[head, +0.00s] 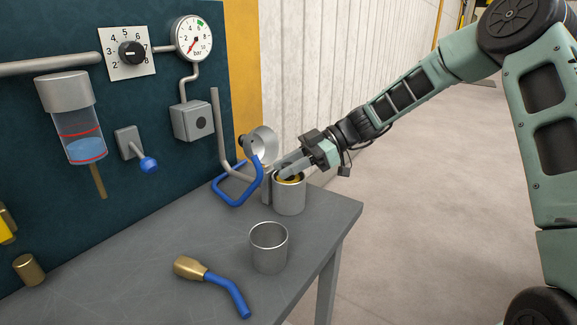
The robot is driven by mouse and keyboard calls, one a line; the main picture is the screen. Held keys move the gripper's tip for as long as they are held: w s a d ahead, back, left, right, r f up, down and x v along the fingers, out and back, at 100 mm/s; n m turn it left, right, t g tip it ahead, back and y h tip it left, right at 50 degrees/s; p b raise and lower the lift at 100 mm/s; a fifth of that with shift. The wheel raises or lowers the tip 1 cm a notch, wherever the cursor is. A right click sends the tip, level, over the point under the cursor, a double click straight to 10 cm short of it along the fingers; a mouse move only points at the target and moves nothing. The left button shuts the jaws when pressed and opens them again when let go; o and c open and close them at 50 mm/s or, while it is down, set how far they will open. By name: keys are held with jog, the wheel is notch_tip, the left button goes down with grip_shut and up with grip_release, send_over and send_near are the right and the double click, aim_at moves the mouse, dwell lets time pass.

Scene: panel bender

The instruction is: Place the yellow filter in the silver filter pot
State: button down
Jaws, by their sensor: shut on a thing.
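The yellow filter (291,180) shows as a yellow edge inside the mouth of a silver pot (291,200) near the bench's far right edge. My gripper (283,175) reaches in from the right and is shut on the filter, with its fingertips at the pot's mouth. The fingers and the pot wall hide most of the filter. I cannot tell whether it touches the pot's bottom. A second silver pot (268,254) stands upright nearer to me. It is open, and no filter shows in it.
A round silver lid (264,142) stands raised behind the far pot, with a blue bent handle (232,200) close on its left. A brass-and-blue tool (220,282) lies on the grey bench (130,265). A dark panel (190,165) with a gauge rises at the left.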

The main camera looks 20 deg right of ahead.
jog(key=c, duration=1.4)
grip_release()
jog(key=shift+f, duration=0.15)
jog(key=b+v, duration=0.1)
jog(key=v, duration=1.1)
jog(key=shift+b, duration=0.3)
